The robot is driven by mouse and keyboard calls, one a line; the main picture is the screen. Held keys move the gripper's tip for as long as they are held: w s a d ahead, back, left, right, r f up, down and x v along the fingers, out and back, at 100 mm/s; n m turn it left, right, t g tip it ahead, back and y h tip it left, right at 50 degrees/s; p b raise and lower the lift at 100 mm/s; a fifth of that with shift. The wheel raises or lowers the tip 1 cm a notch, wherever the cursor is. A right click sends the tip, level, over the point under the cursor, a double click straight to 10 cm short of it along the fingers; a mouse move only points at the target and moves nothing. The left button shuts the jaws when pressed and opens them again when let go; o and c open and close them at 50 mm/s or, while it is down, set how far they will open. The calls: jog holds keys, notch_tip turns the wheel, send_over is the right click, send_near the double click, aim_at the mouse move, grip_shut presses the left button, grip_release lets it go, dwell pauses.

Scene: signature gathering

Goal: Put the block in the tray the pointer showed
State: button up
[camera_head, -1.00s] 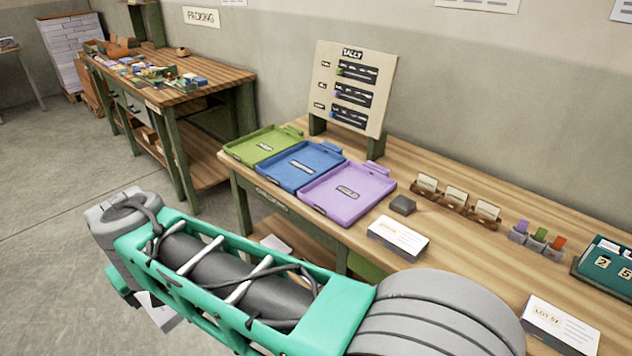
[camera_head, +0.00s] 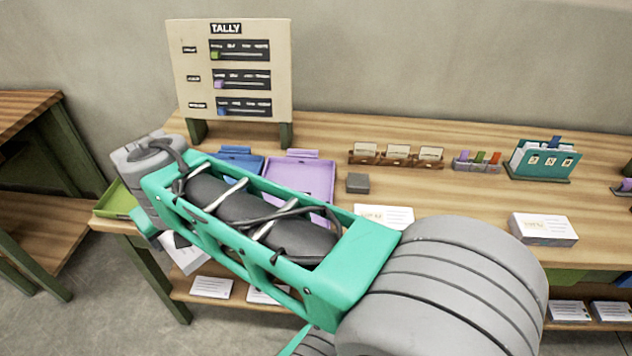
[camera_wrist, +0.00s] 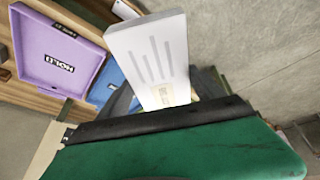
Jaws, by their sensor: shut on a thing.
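My gripper (camera_wrist: 160,104) is shut on a white block (camera_wrist: 150,58) with grey grooves on its face. In the head view the white block (camera_head: 186,256) shows below my wrist, in front of the table edge; my forearm hides most of the gripper. The purple tray (camera_head: 325,172), blue tray (camera_head: 240,152) and green tray (camera_head: 116,200) stand on the table's left end, partly covered by my arm. In the wrist view the purple tray (camera_wrist: 50,50) and blue tray (camera_wrist: 103,85) lie left of the block. No pointing is visible.
A tally board (camera_head: 230,70) with green, purple and blue sliders stands behind the trays. A small grey block (camera_head: 357,183), white card stacks (camera_head: 543,229), a card rack (camera_head: 397,156) and a teal file box (camera_head: 545,160) are to the right. Another table (camera_head: 30,110) stands at left.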

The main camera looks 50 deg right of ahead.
jog(key=d+f+n+y+b, duration=0.1)
jog(key=d+n, duration=0.1)
jog(key=d, duration=0.8)
jog(key=d+f+n+y+b, duration=0.1)
jog(key=d+f+n, duration=0.1)
jog(key=d, duration=0.9)
jog(key=s+d+n+g+y+b, duration=0.1)
jog(key=s+d+n+g, duration=0.15)
jog(key=s+d, duration=1.05)
jog(key=shift+n+t, duration=0.45)
jog(key=w+a+f, duration=0.1)
jog(key=w+f, duration=0.3)
jog(key=w+a+f, duration=0.1)
jog(key=w+f, duration=0.3)
jog(key=w, duration=0.1)
jog(key=w+a+f+b, duration=0.1)
jog(key=w+f, duration=0.3)
jog(key=f, duration=0.1)
jog(key=shift+w+a, duration=0.1)
jog(key=shift+w, duration=0.05)
jog(key=shift+f, duration=0.5)
jog(key=o, duration=1.7)
jog(key=shift+c, duration=0.2)
